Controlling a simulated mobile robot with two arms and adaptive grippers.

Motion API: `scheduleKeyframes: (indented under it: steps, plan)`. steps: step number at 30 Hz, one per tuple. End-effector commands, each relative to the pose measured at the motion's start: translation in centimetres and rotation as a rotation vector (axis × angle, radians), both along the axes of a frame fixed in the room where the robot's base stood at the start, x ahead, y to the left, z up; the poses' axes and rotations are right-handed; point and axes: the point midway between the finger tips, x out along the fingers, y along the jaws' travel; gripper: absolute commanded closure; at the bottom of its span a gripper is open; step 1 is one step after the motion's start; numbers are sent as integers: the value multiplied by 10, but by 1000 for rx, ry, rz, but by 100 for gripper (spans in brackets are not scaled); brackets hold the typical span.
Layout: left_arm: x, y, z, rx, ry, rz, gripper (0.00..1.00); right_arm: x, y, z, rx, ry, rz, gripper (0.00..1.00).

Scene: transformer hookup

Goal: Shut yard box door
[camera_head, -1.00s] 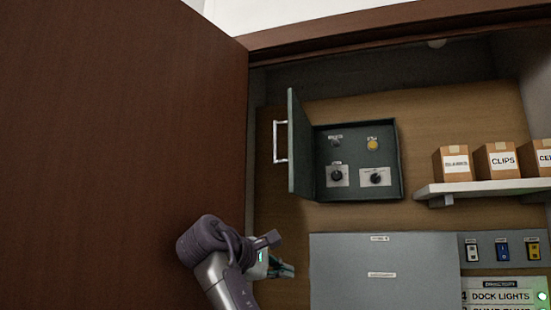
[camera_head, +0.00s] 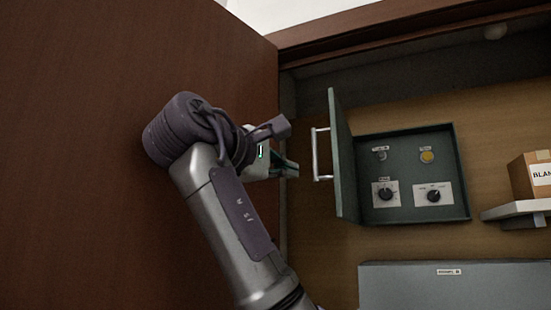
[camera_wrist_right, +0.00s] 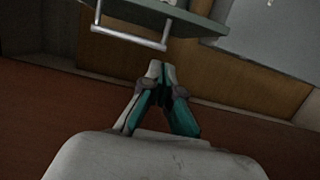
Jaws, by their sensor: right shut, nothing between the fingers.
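The yard box (camera_head: 440,143) is a dark green box on the wooden back panel, with knobs and a yellow button inside. Its door (camera_head: 343,158) stands open, swung out on the left side. A light metal bar handle (camera_head: 316,154) is on the door's outer face; in the right wrist view the handle (camera_wrist_right: 128,37) and the door's edge (camera_wrist_right: 190,18) lie beyond the fingertips. My right gripper (camera_head: 294,170) is left of the handle, apart from it. In the right wrist view the gripper (camera_wrist_right: 161,68) is shut and empty. My left gripper does not show.
A large brown door panel (camera_head: 130,60) fills the left side, close to my right arm. A shelf (camera_head: 515,210) with a cardboard box (camera_head: 531,176) is at the right. A grey panel (camera_head: 455,285) is below the yard box.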

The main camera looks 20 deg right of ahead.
Motion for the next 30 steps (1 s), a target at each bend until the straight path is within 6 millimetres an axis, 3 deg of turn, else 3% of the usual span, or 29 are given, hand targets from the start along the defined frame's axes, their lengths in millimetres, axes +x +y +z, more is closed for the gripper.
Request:
scheduleKeyframes:
  steps: [6,12,30]
  plan:
    - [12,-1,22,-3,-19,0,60,23,-43,3,0,1,-2,100]
    - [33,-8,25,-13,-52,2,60,1,-59,1,1,-3,0,100]
    - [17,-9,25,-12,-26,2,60,-8,-67,0,0,0,5,100]
